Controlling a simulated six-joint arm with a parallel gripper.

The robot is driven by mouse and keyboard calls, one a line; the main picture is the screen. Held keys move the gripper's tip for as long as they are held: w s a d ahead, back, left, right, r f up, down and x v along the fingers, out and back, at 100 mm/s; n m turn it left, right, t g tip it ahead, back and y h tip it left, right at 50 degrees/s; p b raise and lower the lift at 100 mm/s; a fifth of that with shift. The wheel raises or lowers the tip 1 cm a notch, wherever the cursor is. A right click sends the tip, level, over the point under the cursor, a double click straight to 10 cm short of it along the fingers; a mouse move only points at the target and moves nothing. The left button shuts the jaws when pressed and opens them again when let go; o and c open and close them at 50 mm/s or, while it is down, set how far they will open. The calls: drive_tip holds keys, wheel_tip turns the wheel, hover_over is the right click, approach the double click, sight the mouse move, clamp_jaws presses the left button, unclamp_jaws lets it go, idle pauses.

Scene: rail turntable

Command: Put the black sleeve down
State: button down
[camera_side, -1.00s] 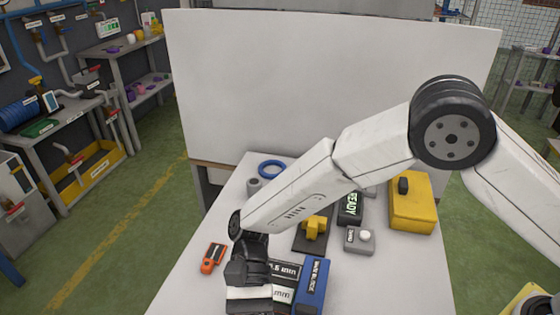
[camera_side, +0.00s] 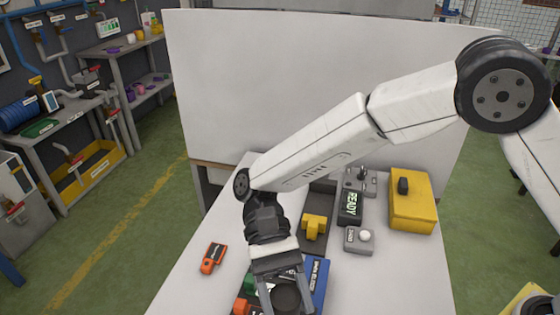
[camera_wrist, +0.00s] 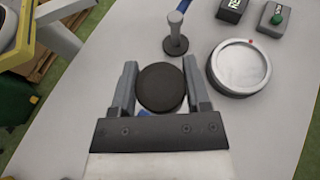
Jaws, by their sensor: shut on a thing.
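The black sleeve (camera_wrist: 161,87) is a dark round piece between the two grey fingers of my gripper (camera_wrist: 159,68) in the wrist view. My gripper is shut on it, with a finger on each side. In the side view my gripper (camera_side: 287,306) points down at the front of the table, and the sleeve (camera_side: 286,297) shows as a dark disc between the fingers. Its lower part is hidden, and I cannot tell its height above the table.
A silver round plate (camera_wrist: 240,68) with a red mark lies right of the sleeve, and a grey upright post (camera_wrist: 176,43) stands beyond it. A blue block (camera_side: 321,274) is beside my gripper. An orange tool (camera_side: 213,257) lies left; a yellow case (camera_side: 411,207) stands right.

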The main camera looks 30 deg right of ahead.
drive_tip(key=w+d+f+n+t+h, duration=0.2)
drive_tip(key=d+n+h, duration=0.4)
drive_tip(key=d, duration=0.3)
drive_tip(key=w+d+f+n+t+h, duration=0.1)
drive_tip(key=w+d+n+h, duration=0.2)
drive_tip(key=d+n+h, duration=0.5)
drive_tip(key=w+d+r+n+t, duration=0.6)
drive_tip(key=w+d+n+t, duration=0.65)
drive_tip(key=t, duration=0.65)
drive_tip(key=f, duration=0.1)
drive_tip(key=s+f+n, duration=0.1)
drive_tip(key=f, duration=0.1)
drive_tip(key=s+f+n, duration=0.1)
drive_tip(key=shift+d+f+y, duration=0.1)
drive_tip(key=shift+f+y, duration=0.25)
drive_tip(key=shift+y, duration=0.05)
drive_tip(key=shift+w, duration=0.15)
